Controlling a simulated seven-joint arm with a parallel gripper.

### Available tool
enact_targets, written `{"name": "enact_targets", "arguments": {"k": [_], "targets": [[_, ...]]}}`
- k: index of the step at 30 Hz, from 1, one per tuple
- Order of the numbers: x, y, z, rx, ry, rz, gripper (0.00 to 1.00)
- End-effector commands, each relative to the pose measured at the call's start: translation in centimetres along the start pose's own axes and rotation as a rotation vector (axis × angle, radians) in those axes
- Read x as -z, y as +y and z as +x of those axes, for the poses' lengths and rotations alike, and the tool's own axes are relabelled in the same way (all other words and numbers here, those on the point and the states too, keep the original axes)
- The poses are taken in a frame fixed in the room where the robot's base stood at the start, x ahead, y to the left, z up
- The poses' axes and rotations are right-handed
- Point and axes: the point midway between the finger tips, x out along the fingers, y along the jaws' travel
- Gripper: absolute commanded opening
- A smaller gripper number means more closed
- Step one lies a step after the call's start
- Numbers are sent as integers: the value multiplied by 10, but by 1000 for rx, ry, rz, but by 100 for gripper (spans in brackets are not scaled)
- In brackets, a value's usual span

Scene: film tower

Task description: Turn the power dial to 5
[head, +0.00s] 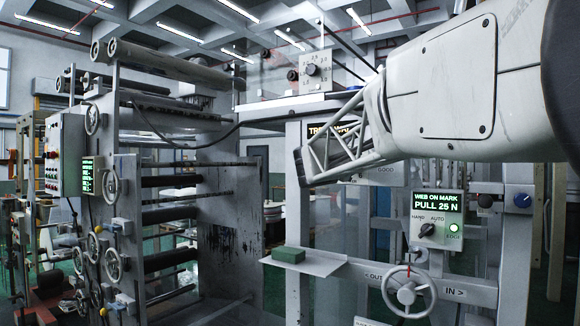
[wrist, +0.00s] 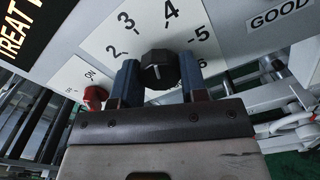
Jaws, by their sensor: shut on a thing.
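The power dial (wrist: 162,66), a black faceted knob, sits on a white scale plate (wrist: 110,47) with numbers around it; 2, 3, 4 and 5 read clearly in the wrist view. A short white mark shows on the knob, but I cannot tell which number it points to. My gripper (wrist: 160,74) has one blue-grey finger on each side of the knob and is shut on it.
A red knob (wrist: 95,94) sits lower left of the dial. In the head view, another dial (head: 312,70) is on the upper panel. Below my arm are a lit display (head: 437,202), a selector switch (head: 427,230), a handwheel (head: 409,291) and a shelf with a green block (head: 289,254).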

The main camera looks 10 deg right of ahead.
Motion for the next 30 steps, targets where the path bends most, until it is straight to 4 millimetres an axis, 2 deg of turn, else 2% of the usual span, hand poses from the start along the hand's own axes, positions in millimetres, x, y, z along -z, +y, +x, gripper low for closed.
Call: {"name": "enact_targets", "arguments": {"k": [30], "targets": [[0, 1, 0, 0, 1, 942, 16]]}}
